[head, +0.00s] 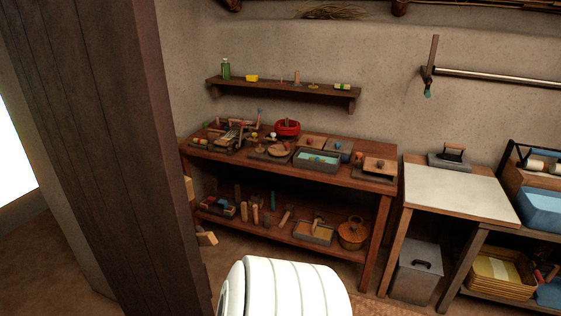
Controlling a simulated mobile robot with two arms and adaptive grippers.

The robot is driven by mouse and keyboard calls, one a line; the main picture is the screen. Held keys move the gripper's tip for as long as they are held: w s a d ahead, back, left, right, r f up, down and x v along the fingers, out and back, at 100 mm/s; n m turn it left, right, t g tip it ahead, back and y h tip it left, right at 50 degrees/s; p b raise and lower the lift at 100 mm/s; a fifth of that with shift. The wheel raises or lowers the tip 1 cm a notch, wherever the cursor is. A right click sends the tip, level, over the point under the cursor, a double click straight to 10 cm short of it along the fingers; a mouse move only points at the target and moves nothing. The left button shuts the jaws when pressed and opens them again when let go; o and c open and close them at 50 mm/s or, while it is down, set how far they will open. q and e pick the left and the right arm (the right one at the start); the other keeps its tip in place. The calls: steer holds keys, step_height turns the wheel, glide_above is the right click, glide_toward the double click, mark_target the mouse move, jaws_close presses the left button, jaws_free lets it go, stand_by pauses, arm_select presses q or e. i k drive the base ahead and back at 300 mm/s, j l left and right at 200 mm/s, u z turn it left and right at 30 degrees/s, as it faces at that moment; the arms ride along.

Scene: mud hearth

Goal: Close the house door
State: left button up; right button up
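The house door (95,130) appears as a tall dark wooden plank leaf at the left, running from the top edge to the bottom edge of the head view. It looks swung open into the room, with a bright white opening (15,150) to its left. Small pale wooden pieces (207,238) show by its right edge; I cannot tell if they are part of the door. Neither of my grippers is in view. A white rounded part at the bottom centre looks like my own arm.
A wooden workbench (375,150) with toys and tools stands against the back wall, under a wall shelf (300,90). A pale-topped table (455,190) and a rack (510,232) stand at the right. Bare floor (45,265) shows at the lower left.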

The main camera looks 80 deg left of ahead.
mark_target(91, 76)
steer(key=i+j+u, duration=0.1)
steer(key=u, duration=0.35)
steer(key=i+u, duration=0.2)
steer(key=u, duration=0.25)
steer(key=i+u, duration=0.15)
steer(key=u, duration=0.3)
steer(key=i+l+u, duration=0.15)
steer(key=u, duration=0.3)
steer(key=i+u, duration=0.15)
steer(key=u, duration=0.3)
steer(key=i+u, duration=0.1)
steer(key=u, duration=0.35)
steer(key=i+l+u, duration=0.1)
steer(key=u, duration=0.35)
steer(key=i+l+u, duration=0.1)
steer(key=l+u, duration=0.15)
steer(key=u, duration=0.2)
steer(key=i+l+u, duration=0.15)
steer(key=u, duration=0.25)
steer(key=i+l+u, duration=0.15)
steer(key=u, duration=0.2)
steer(key=l+u, duration=0.4)
steer(key=i+l+u, duration=0.15)
steer(key=u, duration=0.2)
